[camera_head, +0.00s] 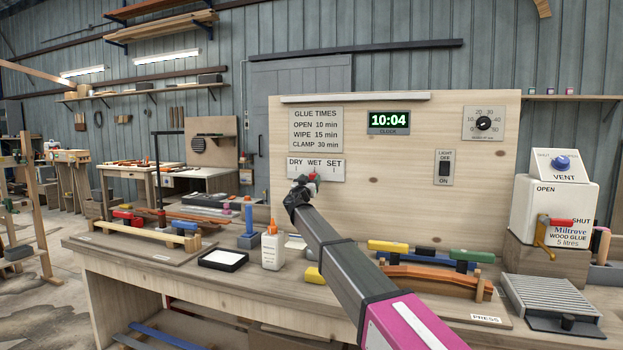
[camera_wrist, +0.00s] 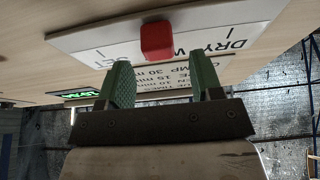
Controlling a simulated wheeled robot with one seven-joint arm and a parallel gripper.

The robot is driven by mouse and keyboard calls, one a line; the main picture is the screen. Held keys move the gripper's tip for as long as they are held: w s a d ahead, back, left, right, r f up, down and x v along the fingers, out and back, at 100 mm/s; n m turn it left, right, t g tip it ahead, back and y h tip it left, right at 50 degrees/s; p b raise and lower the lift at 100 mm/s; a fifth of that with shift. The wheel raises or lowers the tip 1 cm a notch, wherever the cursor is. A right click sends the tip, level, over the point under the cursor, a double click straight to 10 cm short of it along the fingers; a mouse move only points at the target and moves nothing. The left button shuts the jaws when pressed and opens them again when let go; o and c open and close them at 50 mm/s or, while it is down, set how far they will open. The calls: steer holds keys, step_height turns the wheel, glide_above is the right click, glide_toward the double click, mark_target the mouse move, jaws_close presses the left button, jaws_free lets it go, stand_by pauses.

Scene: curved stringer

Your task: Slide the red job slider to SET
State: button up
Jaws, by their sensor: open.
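The red job slider (camera_head: 312,175) sits on the white DRY / WET / SET plate (camera_head: 330,176) on the upright wooden board, under the word WET. In the wrist view, which is upside down, the red slider (camera_wrist: 156,42) stands out from the plate (camera_wrist: 85,35); DRY is to its right and SET to its left. My gripper (camera_head: 302,182) is at the plate in the head view. Its two green fingers (camera_wrist: 162,66) are apart and empty, with the slider just beyond the tips, roughly between them. The gripper partly hides the plate's lower edge.
The board also holds a glue times sign (camera_head: 316,130), a clock (camera_head: 389,122), a dial (camera_head: 484,123) and a light switch (camera_head: 444,168). Below are a glue bottle (camera_head: 272,248), a blue post (camera_head: 249,222) and clamped orange strips (camera_head: 432,278) on the bench. Air before the board's right half is clear.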

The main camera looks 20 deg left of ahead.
mark_target(335, 173)
steer(key=shift+x, duration=1.35)
jaws_close()
steer(key=d, duration=0.9)
jaws_free()
steer(key=shift+s, duration=0.1)
steer(key=v, duration=1)
steer(key=shift+s+f, duration=0.25)
steer(key=shift+s, duration=0.05)
